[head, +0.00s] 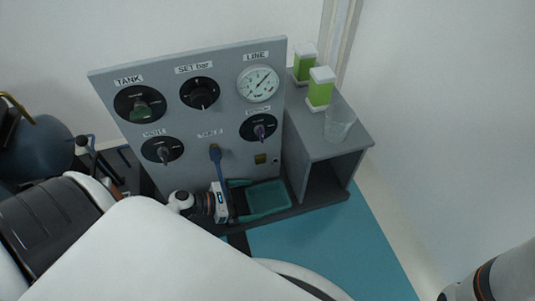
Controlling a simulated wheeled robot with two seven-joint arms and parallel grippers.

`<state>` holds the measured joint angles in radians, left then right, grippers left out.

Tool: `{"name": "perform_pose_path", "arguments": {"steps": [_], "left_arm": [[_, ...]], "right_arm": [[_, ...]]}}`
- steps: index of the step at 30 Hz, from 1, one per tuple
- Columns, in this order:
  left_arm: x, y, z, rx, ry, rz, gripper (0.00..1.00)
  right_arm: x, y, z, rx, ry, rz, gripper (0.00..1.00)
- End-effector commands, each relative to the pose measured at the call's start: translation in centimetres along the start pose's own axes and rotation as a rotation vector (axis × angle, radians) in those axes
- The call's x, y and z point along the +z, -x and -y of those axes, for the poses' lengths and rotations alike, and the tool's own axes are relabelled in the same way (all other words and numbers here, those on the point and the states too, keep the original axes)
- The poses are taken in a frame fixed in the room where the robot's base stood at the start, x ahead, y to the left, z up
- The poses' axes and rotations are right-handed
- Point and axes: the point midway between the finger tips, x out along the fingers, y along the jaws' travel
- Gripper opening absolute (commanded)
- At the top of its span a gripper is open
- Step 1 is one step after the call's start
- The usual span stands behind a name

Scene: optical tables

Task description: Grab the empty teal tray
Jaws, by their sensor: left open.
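The teal tray (269,198) lies on the dark ledge at the foot of the grey panel, left of the open shelf. It looks empty. My left gripper (242,199) is at the tray's left end, with its jaws open and teal-coloured fingers pointing right. One finger is by the tray's back left corner and the other by its front left edge. I cannot tell whether the fingers touch the tray. My right arm shows only in the lower right corner; its gripper is out of the picture.
The grey panel (215,122) with knobs and a gauge (258,84) rises behind the tray. A grey shelf unit (352,140) stands to the right, bearing two green-and-white containers (320,88) and a clear beaker (339,124). A teal surface (330,245) in front is clear.

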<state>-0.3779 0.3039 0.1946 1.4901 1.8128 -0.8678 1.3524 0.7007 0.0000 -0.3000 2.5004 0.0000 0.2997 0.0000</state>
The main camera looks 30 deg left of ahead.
Motion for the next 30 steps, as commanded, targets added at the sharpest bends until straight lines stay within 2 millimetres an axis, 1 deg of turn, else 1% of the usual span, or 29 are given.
{"name": "perform_pose_path", "arguments": {"steps": [1, 6, 9, 12, 15, 21, 28, 29, 30], "left_arm": [[0.3, -0.6, 0.1, 0.0, -0.002, -0.002, 1.0], [0.6, -2.6, 0.0, 0.001, -0.005, -0.002, 1.0], [0.5, -3.9, 0.0, 0.0, -0.005, -0.002, 1.0], [0.3, -4.8, 0.0, 0.0, -0.004, -0.001, 1.0], [0.1, -5.1, 0.0, -0.001, -0.003, 0.0, 1.0], [0.1, -5.1, 0.0, -0.001, -0.002, 0.0, 1.0], [0.1, -5.1, 0.0, -0.001, -0.002, 0.0, 0.62], [0.1, -5.1, 0.0, -0.001, -0.002, 0.0, 0.58], [0.0, -5.1, 0.0, -0.001, -0.002, 0.0, 0.58]], "right_arm": [[0.2, 0.7, -0.1, 0.0, 0.0, 0.0, 0.29], [0.9, 2.6, -0.6, 0.0, 0.0, 0.0, 0.29], [1.2, 3.5, -0.7, 0.0, 0.0, 0.0, 0.29], [1.4, 3.9, -0.8, 0.0, 0.0, 0.0, 0.29], [1.4, 4.0, -0.8, 0.0, 0.0, 0.0, 0.29], [1.4, 3.8, -0.8, 0.001, 0.0, 0.0, 0.29], [1.4, 3.8, -0.8, 0.001, 0.0, 0.001, 0.29], [1.4, 3.8, -0.8, 0.001, 0.0, 0.001, 0.29], [1.4, 3.8, -0.8, 0.001, 0.0, 0.001, 0.29]]}}
